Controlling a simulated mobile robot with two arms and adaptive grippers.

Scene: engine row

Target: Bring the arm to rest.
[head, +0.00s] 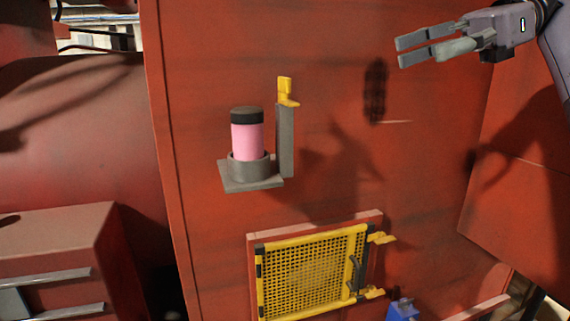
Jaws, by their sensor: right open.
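My right gripper (399,52) is at the upper right, with its arm coming in from the right edge. Its two fingers point left and stand apart, with nothing between them. It is in front of the red panel (210,60), up and right of a pink cylinder with a black cap (247,140), and clear of it. My left gripper is not in view.
The pink cylinder stands upright in a grey holder (250,170) on the panel, beside a grey post with a yellow latch (286,90). Below is a yellow mesh door (305,275). A blue object (402,310) shows at the bottom. A red cabinet (60,245) stands lower left.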

